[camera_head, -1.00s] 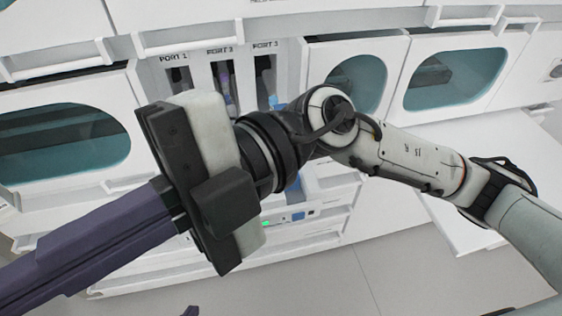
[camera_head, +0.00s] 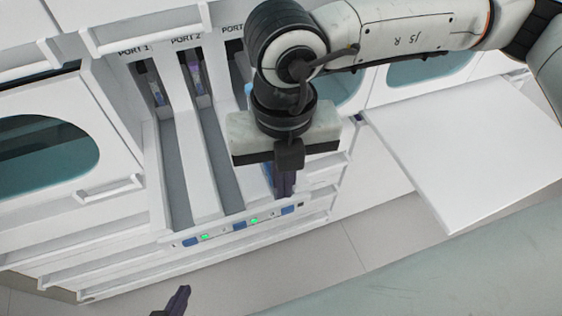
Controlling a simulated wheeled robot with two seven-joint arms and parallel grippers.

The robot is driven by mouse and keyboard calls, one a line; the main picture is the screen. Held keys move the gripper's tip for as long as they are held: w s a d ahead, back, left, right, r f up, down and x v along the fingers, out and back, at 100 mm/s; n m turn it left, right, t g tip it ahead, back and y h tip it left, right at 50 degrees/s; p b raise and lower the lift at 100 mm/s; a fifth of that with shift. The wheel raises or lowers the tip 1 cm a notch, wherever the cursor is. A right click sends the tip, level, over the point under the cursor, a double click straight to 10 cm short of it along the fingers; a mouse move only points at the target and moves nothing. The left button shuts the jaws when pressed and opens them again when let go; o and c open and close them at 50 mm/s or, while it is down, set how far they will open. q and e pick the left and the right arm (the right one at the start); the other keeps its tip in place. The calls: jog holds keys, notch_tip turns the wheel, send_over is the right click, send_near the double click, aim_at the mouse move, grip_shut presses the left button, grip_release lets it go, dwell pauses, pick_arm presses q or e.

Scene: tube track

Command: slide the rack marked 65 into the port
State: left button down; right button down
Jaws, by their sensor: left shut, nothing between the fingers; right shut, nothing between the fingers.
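Two channels with tubes show: the one under the label PORT 1 holds a narrow tube rack (camera_head: 154,88), and the one under PORT 2 holds another tube rack (camera_head: 196,76). I cannot read a 65 on either. The third port, right of them, is mostly hidden behind my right arm; a bit of blue shows beside the fingers there. My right gripper (camera_head: 284,186) is shut and empty, its dark fingers pointing down at the front end of the third channel. My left gripper (camera_head: 176,302) is shut and empty, low at the bottom edge, with only its dark tips in view.
A white open shelf (camera_head: 465,150) juts out at the right. A cabinet with a teal window (camera_head: 42,155) and a handle stands at the left. The grey floor (camera_head: 345,262) is clear.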

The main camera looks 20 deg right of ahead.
jog(key=w+f, duration=0.1)
jog(key=f, duration=0.1)
jog(key=w+f+p, duration=0.1)
jog(key=shift+w+d+f, duration=0.15)
jog(key=shift+w+f, duration=0.15)
jog(key=shift+f, duration=0.05)
jog(key=shift+w+d, duration=0.1)
jog(key=shift+w, duration=0.5)
pick_arm(q)
jog(key=shift+s+a+r, duration=0.15)
jog(key=shift+s+a, duration=0.05)
jog(key=shift+a, duration=0.1)
pick_arm(e)
jog(key=shift+w+f, duration=0.1)
